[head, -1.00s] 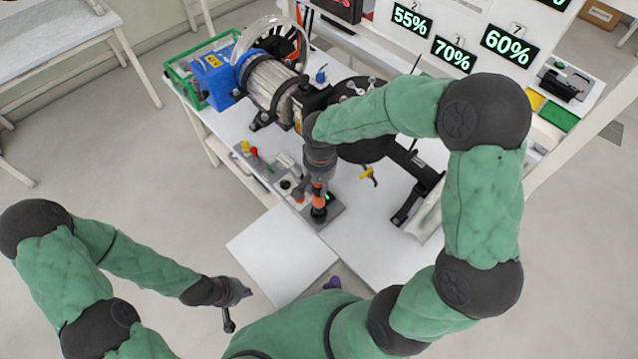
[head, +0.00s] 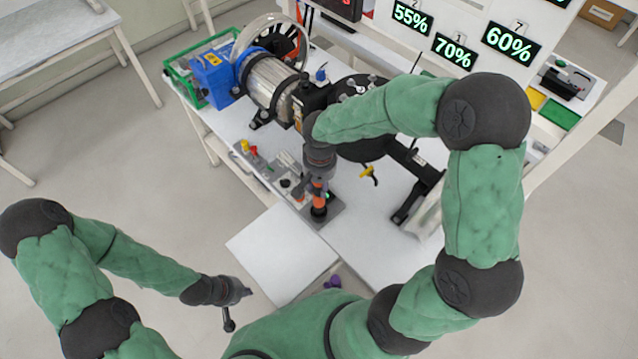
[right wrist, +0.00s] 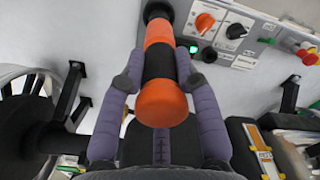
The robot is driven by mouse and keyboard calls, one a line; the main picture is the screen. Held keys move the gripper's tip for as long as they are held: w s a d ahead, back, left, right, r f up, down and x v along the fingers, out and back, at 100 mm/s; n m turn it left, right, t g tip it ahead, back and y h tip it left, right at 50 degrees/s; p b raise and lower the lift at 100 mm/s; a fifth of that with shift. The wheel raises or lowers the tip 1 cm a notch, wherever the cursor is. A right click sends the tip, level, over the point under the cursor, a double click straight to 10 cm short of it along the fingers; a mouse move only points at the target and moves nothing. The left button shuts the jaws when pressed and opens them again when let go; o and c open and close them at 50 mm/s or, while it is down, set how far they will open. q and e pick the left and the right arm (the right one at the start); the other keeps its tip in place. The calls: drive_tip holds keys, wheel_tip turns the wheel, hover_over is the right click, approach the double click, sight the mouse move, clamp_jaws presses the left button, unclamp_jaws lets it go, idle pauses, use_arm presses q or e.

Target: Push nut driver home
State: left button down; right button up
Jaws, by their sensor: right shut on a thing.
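The nut driver (right wrist: 162,102), with an orange and black handle, stands with its far end at a dark round socket (right wrist: 157,12) in the right wrist view. How deep it sits in the socket I cannot tell. My right gripper (right wrist: 158,75) is shut on the handle, with one purple-grey finger on each side. In the head view the nut driver (head: 319,200) stands below my right gripper (head: 318,172), over a grey panel at the bench's front edge. My left gripper (head: 240,293) is at the lower left, away from the bench; its fingers are too small to judge.
A control panel with an orange knob (right wrist: 205,22), a lit green button and a red emergency stop (right wrist: 306,53) lies beside the socket. A motor rig (head: 272,85) and green crate (head: 187,75) stand behind on the bench. A white surface (head: 280,255) at the front is clear.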

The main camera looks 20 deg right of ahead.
drive_tip(key=shift+f+b, duration=1.9)
drive_tip(key=shift+f, duration=0.35)
idle(1.3)
drive_tip(key=o, duration=1.2)
drive_tip(key=shift+c, duration=0.2)
drive_tip(key=shift+r, duration=0.1)
